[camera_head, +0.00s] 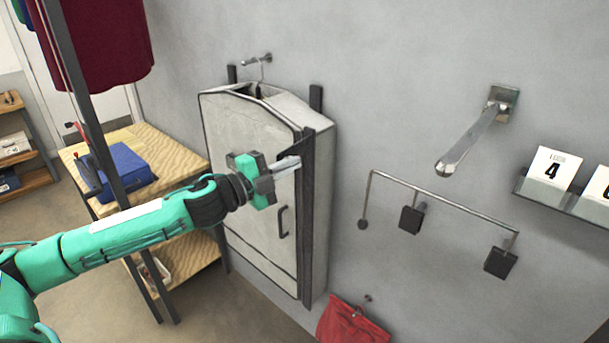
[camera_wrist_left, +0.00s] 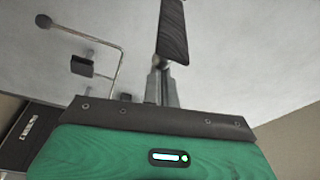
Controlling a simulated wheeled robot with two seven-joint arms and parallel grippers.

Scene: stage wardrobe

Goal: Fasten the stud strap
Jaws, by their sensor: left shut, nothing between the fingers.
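A tall grey garment bag (camera_head: 250,135) with dark edging and a black handle (camera_head: 283,221) hangs against the wall in the head view. A dark strip (camera_head: 307,225) runs down its right front edge, with a dark flap at its upper end; I cannot tell whether this is the stud strap. My left gripper (camera_head: 296,161) is shut and empty in front of the bag's upper right edge; contact is unclear. In the left wrist view the closed fingers (camera_wrist_left: 161,82) point at a narrow dark piece (camera_wrist_left: 172,30), which I cannot identify for certain. No stud is clearly visible. My right gripper is not in view.
A wooden shelf unit (camera_head: 180,160) with a blue case (camera_head: 125,168) stands left of the bag. A metal wall arm (camera_head: 470,140), a rail with dark blocks (camera_head: 440,203) and a number-card ledge (camera_head: 560,197) are on the right. A red cloth bag (camera_head: 350,322) hangs below.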

